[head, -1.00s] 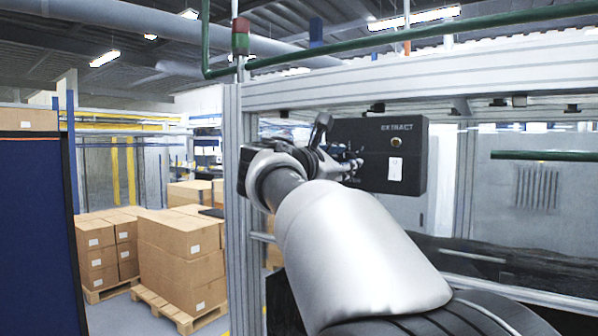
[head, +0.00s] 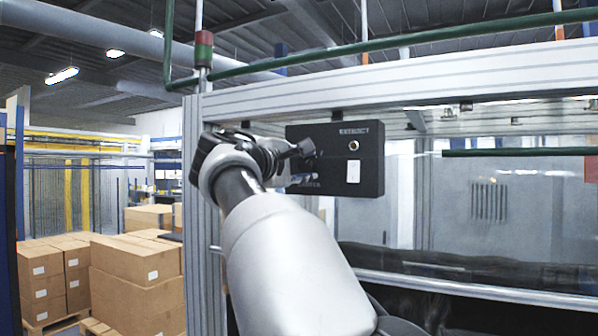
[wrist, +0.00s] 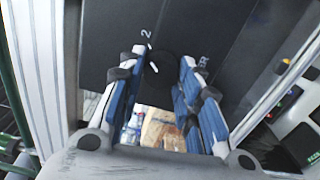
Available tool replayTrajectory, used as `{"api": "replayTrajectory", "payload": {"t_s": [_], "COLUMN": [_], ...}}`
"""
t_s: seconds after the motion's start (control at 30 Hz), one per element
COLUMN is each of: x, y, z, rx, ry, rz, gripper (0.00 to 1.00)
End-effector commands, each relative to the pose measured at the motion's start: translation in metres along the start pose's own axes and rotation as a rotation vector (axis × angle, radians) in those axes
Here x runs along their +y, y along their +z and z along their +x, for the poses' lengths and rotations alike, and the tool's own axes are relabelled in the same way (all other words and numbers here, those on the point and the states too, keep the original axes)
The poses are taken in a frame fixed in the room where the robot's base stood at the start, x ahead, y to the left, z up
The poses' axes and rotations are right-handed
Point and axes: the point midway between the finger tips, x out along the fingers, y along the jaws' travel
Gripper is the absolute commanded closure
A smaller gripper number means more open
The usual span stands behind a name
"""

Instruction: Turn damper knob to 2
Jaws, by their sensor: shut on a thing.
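The black control box (head: 370,165) hangs on the machine frame, with EXTRACT lettering at its top. The round black damper knob (wrist: 160,72) is between my fingertips in the wrist view. A white mark shows on it, and a white 2 (wrist: 146,34) is printed above it on the panel. Lettering ending in "ER" is to its right. My gripper (wrist: 163,62) is shut on the knob, its blue-padded fingers on either side. In the head view my gripper (head: 290,157) is at the box's left part, and the knob is hidden there. The exact pointer direction is hard to tell.
An aluminium post (head: 200,240) stands close to my arm on the left. Stacked cartons (head: 135,275) are behind it. A green pipe (head: 420,37) runs above.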

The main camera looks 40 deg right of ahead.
Motion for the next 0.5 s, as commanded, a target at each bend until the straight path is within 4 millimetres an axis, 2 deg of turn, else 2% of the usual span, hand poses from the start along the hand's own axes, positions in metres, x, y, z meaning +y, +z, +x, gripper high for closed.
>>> {"api": "replayTrajectory", "payload": {"t_s": [0.5], "x": [0.001], "y": [0.0005], "z": [-0.0002], "rx": [0.0], "ry": [0.001], "rz": [0.105], "gripper": [0.92]}}
